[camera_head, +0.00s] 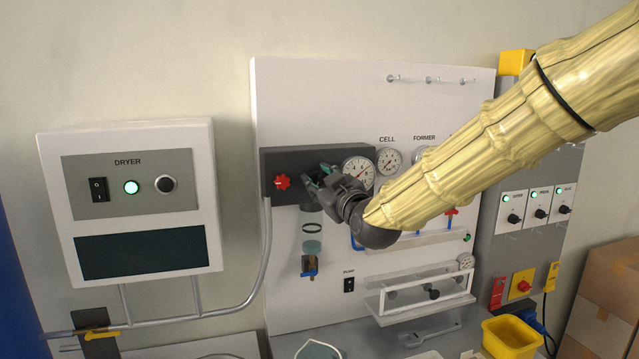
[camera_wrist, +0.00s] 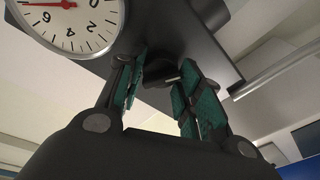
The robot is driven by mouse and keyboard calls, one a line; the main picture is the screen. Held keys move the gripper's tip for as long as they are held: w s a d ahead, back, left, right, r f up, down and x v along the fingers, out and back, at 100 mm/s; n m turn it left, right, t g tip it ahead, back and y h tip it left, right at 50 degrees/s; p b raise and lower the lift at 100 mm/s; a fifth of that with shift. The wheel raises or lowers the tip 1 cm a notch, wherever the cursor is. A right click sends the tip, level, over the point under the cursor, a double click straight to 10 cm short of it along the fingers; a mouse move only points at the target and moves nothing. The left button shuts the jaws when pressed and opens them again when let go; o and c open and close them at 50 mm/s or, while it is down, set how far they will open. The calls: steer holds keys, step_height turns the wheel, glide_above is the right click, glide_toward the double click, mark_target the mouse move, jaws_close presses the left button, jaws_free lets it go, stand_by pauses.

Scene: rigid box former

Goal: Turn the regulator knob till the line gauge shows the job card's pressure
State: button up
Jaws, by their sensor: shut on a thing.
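My gripper (camera_head: 322,181) is at the dark regulator block (camera_head: 292,160) on the white panel, between a red handwheel (camera_head: 282,183) and the line gauge (camera_head: 358,172). In the wrist view its green-padded fingers (camera_wrist: 161,76) are closed around a small dark knob (camera_wrist: 158,69). The gauge face also shows in the wrist view (camera_wrist: 75,22), rotated and cut by the frame edge. Its red needle points left there; I cannot read an exact value. I cannot make out a job card.
A second gauge (camera_head: 389,160) marked CELL is right of the line gauge. A filter bowl (camera_head: 312,247) hangs below the block. The dryer box (camera_head: 130,200) stands left. My arm crosses the upper right, hiding part of the panel. A yellow bin (camera_head: 511,338) sits low right.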

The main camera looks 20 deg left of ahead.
steer(key=shift+f, duration=0.15)
steer(key=o, duration=1)
steer(key=v, duration=1.2)
stand_by(0.4)
